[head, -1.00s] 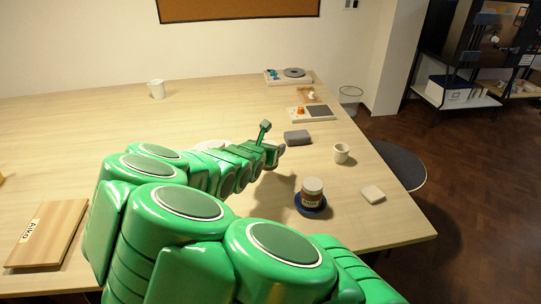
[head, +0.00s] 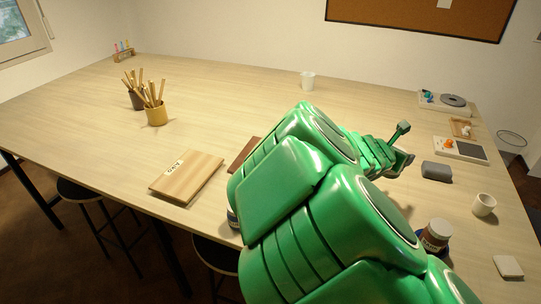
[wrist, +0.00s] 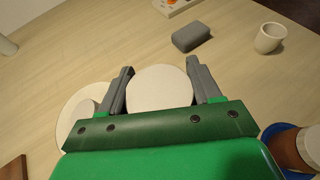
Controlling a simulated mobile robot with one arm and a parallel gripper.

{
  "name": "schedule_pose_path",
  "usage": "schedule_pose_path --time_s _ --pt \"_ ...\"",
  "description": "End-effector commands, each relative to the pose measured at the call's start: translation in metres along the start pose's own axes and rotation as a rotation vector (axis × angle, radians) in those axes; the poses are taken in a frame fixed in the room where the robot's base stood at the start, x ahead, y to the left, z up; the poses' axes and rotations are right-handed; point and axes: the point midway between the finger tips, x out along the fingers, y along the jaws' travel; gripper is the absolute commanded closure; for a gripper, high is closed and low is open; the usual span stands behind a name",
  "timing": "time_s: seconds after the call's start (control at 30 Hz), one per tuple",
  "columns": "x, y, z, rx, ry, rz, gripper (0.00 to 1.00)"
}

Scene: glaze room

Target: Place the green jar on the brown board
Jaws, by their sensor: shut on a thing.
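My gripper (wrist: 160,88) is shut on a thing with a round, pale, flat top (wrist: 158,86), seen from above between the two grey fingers. Its sides are hidden, so I cannot tell its body colour. A brown board (head: 241,154) lies on the table, mostly hidden behind my arm. A dark brown corner (wrist: 13,168) at the lower left of the wrist view seems to be this board, apart from my gripper.
A light wooden board (head: 198,178) with a label lies left of the brown one. A white round dish (wrist: 66,128) is close left of my gripper. A brown jar (head: 437,233), grey block (head: 436,171) and cup (head: 484,204) stand right.

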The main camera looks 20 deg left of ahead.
Motion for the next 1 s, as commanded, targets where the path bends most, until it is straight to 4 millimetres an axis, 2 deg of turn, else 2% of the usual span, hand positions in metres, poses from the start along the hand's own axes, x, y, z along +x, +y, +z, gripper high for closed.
schedule_pose_path --time_s 0.03,0.2,0.37,0.6,0.8,1.0 --pt "-0.009 0.019 -0.001 -0.01 -0.001 0.032 0.78" --pt "-0.043 0.08 -0.007 -0.053 0.0 0.14 0.78" --pt "-0.081 0.133 -0.016 -0.095 0.001 0.238 0.78" --pt "-0.146 0.207 -0.03 -0.153 0.0 0.389 0.78" --pt "-0.196 0.25 -0.042 -0.197 -0.001 0.49 0.78" --pt "-0.224 0.272 -0.049 -0.219 -0.003 0.545 0.78"
